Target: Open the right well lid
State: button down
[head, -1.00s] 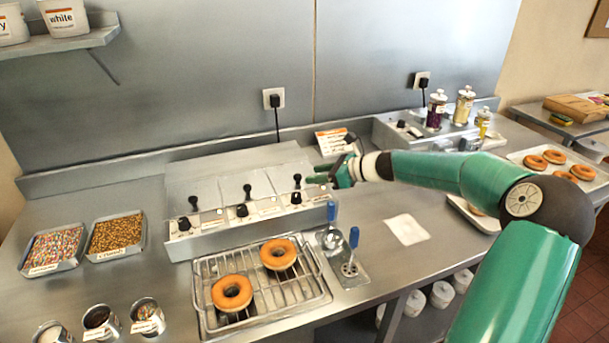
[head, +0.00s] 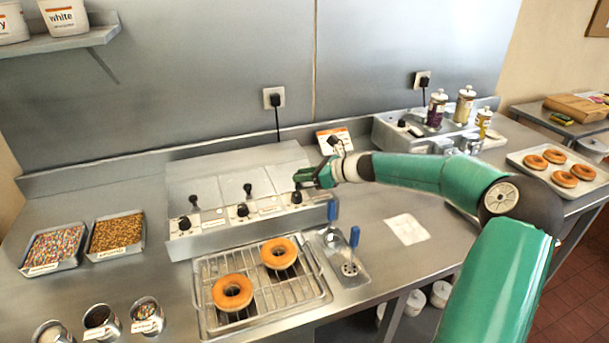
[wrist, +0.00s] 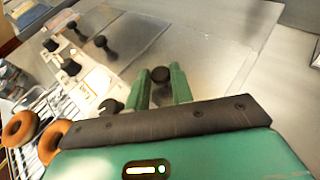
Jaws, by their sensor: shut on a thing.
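The grey warmer (head: 215,236) has three flat metal lids side by side, each with a black knob. The right well lid (head: 274,176) lies flat and closed; it also shows in the wrist view (wrist: 200,62). My gripper (head: 300,180) is over its front part. In the wrist view, the green fingers of my gripper (wrist: 160,88) are shut on the black lid knob (wrist: 160,74), one on each side. In the head view the gripper hides this knob. The middle lid's knob (head: 248,188) and left lid's knob (head: 193,200) stand free.
Black control dials, the right one (head: 296,197) close under my gripper, line the warmer's front. A wire rack with two doughnuts (head: 233,292) and a tray with blue-handled tools (head: 353,250) stand in front.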

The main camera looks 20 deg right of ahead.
jog(key=shift+w, duration=0.1)
jog(key=w, duration=1.4)
jog(key=shift+w+d+r, duration=0.1)
jog(key=shift+w+d, duration=0.1)
jog(key=shift+w, duration=0.05)
jog(key=c, duration=1.3)
grip_release()
jog(key=shift+o, duration=0.2)
jog(key=shift+a, duration=0.1)
jog(key=v, duration=1.3)
jog(key=shift+s+d+r, duration=0.15)
jog(key=shift+s+d, duration=0.1)
jog(key=shift+s, duration=0.05)
